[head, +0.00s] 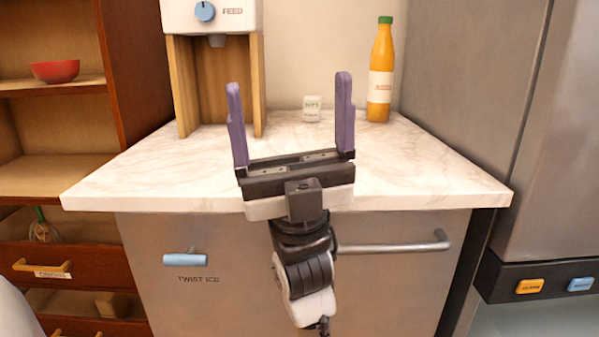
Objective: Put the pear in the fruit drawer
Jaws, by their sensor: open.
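I see no pear in the head view. My gripper (289,88) is open and empty, its two purple fingers wide apart and pointing up, in front of the marble counter. No drawer here is clearly marked as the fruit drawer. A reddish-brown drawer (90,258) at the lower left has a wooden handle and a small label that I cannot read surely. A thing with a green top and thin loops (43,230) shows above its front. Another drawer (125,328) is below it, with a pale block (111,304) showing above its front.
The marble counter (420,175) holds a white dispenser (235,18) on a wooden stand, a small white jar (311,108) and an orange bottle (380,75). A metal front with a bar handle (390,246) is below. A red bowl (55,71) sits on the left shelf.

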